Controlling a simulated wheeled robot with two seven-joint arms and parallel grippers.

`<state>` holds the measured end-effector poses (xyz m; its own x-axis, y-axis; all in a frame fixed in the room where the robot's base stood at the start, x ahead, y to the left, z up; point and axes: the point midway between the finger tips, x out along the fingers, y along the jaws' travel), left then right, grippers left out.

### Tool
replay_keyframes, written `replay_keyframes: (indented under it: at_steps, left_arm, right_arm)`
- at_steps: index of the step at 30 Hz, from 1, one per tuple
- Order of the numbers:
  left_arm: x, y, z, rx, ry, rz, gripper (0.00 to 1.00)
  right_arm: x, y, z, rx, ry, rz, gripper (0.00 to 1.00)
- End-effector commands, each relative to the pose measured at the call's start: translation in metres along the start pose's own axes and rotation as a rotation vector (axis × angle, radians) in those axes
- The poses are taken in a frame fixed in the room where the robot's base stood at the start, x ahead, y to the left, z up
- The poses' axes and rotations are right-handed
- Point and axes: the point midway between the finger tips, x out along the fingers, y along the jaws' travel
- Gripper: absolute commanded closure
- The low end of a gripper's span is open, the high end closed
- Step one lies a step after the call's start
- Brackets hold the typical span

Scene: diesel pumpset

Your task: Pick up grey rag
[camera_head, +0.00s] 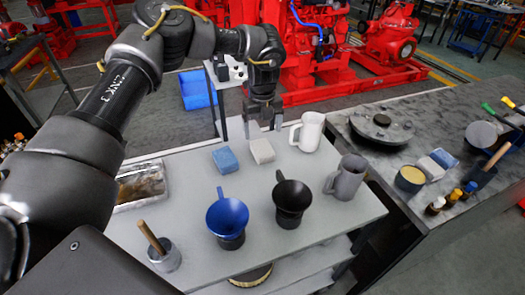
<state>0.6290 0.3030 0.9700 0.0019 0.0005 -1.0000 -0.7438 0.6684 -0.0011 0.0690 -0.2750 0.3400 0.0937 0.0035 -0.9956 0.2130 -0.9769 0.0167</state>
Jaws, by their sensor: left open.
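The grey rag (262,151), a small pale folded block, lies on the light grey table (330,222) near its back edge. A blue rag (225,161) lies just left of it with a small gap. My left gripper (263,129) points down with its fingers apart and nothing between them. In the picture it is just above and behind the grey rag; I cannot tell its exact height. My right gripper is out of view.
A white jug (308,132) stands close to the right of the grey rag, with a grey jug (346,178) beyond. A black funnel (292,196) and a blue funnel (227,217) stand in front. A metal tray (141,186) lies left. A dark workbench (408,218) stands right.

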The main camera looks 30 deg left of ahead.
Motion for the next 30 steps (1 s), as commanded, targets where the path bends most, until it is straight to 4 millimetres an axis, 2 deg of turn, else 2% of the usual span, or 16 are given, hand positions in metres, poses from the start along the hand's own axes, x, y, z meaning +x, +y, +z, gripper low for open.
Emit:
replay_keyframes:
  at_steps: [6, 14, 19, 24, 30]
  left_arm:
    - [0.029, 0.001, 0.0, -0.002, 0.001, 0.001, 0.15]
    - [0.037, 0.002, 0.001, -0.002, 0.001, 0.002, 0.15]
    - [0.06, 0.004, 0.001, -0.002, 0.001, 0.003, 0.15]
    - [0.081, 0.003, 0.001, -0.001, 0.0, 0.0, 0.15]
    - [0.086, 0.004, 0.001, -0.002, -0.001, 0.0, 0.15]
  right_arm:
    - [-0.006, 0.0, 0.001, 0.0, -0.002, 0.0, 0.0]
    - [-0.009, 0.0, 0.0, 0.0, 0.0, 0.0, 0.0]
    - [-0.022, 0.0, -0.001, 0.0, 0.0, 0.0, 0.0]
    - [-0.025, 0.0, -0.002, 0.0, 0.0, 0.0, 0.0]
    - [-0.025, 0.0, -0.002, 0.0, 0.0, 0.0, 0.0]
